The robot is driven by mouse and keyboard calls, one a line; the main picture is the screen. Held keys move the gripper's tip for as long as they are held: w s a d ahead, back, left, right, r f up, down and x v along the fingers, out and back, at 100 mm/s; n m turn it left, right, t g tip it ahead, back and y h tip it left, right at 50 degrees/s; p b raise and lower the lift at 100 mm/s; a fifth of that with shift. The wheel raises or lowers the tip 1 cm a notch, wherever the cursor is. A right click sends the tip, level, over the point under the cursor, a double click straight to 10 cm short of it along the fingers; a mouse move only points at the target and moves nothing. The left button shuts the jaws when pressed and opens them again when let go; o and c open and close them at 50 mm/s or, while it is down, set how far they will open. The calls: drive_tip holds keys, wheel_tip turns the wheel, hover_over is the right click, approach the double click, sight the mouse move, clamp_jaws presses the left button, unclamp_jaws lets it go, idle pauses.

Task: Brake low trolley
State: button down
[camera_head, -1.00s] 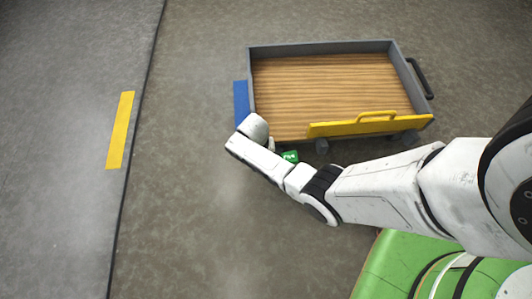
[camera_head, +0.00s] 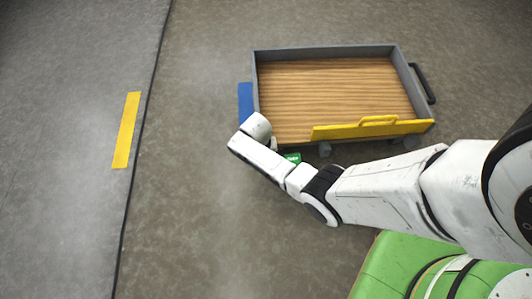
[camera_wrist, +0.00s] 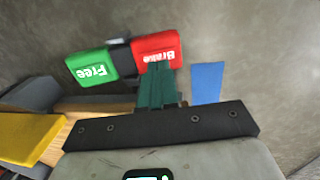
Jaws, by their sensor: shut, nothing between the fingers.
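The low trolley (camera_head: 330,52) has a grey rim, a wooden deck and a yellow front flap. In the wrist view, its red pedal marked "Brake" (camera_wrist: 156,46) sits beside a green pedal marked "Free" (camera_wrist: 92,68), joined by a dark bracket. My gripper (camera_wrist: 158,68) is shut and empty. Its dark green fingertips are at the lower edge of the red pedal and overlap it in the picture; I cannot tell whether they touch. In the head view the green pedal (camera_head: 293,157) shows beside my wrist, which hides the red pedal and the fingers.
A blue floor mark (camera_head: 245,102) lies left of the trolley. A yellow strip (camera_head: 126,130) lies farther left, across a dark floor seam. A black handle (camera_head: 423,83) is on the trolley's right end. The floor on the left is clear.

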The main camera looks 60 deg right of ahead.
wheel_tip(320, 180, up, 11)
drive_tip(key=w+a+p, duration=0.1)
drive_tip(key=w+p, duration=0.1)
drive_tip(key=p, duration=0.4)
drive_tip(key=shift+a+r, duration=0.2)
drive_tip(key=shift+a, duration=0.1)
drive_tip(key=s+a+r+n+t, duration=0.1)
drive_tip(key=s+a+r+n, duration=0.2)
drive_tip(key=s+r, duration=0.3)
drive_tip(key=s+a+r+n+t+y, duration=0.1)
drive_tip(key=s+a+r+n, duration=0.25)
drive_tip(key=s+r, duration=0.3)
drive_tip(key=s+a+r+n, duration=0.3)
drive_tip(key=s+r+n, duration=0.15)
drive_tip(key=r, duration=0.25)
wheel_tip(320, 180, up, 27)
drive_tip(key=m+p, duration=0.1)
drive_tip(key=p, duration=2.6)
drive_tip(key=shift+p, duration=0.3)
drive_tip(key=shift+s+d+f, duration=0.1)
